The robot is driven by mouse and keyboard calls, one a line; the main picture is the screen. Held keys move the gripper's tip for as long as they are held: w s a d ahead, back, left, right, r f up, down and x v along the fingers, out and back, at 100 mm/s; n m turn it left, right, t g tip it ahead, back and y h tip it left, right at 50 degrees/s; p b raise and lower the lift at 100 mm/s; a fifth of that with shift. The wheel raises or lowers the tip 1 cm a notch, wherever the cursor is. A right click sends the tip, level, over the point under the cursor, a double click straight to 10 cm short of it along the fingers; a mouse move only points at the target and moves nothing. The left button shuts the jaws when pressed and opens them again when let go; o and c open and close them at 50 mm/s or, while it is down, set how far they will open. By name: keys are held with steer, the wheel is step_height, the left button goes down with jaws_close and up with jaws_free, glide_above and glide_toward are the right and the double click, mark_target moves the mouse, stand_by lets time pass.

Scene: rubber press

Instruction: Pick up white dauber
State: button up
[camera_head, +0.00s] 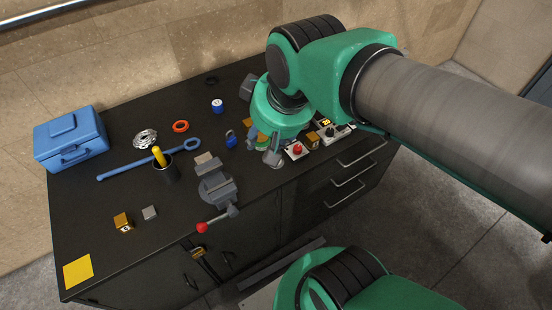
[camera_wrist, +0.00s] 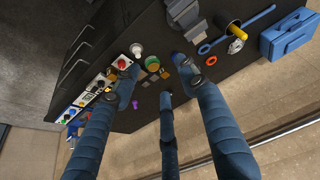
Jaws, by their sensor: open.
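A small white round-topped object (camera_wrist: 136,49), which looks like the white dauber, stands on the dark bench top in the wrist view, beside the control box with the red button. My gripper (camera_wrist: 157,76) is open above the bench, its blue-grey fingers spread and nothing held between them. The white object lies toward the upper left of the fingertips, near the left finger. In the head view my gripper (camera_head: 262,141) is low over the right part of the bench. I cannot make out the white object there; the gripper and arm cover that area.
Control boxes with a red button (camera_head: 297,149) sit close to the gripper at the bench's front edge. A blue toolbox (camera_head: 70,140) stands far left.

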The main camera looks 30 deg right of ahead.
steer(key=w+d+f+n+g+p, duration=0.1)
steer(key=w+d+f+n+g, duration=0.1)
steer(key=w+d+f, duration=0.4)
steer(key=w+d+f+n+g+p, duration=0.1)
steer(key=w+d+f+n+g, duration=0.1)
steer(key=w+d+f, duration=0.5)
steer(key=w+f+g, duration=0.1)
steer(key=w+f, duration=0.3)
steer(key=f, duration=0.4)
steer(key=shift+d+f, duration=0.1)
steer(key=shift+f+b, duration=0.4)
steer(key=shift+f, duration=3.85)
steer(key=shift+f, duration=0.15)
steer(key=shift+d+f+b, duration=0.1)
steer(key=shift+f+b, duration=0.45)
steer(key=shift+f, duration=1.95)
steer(key=shift+s, duration=0.1)
jaws_close()
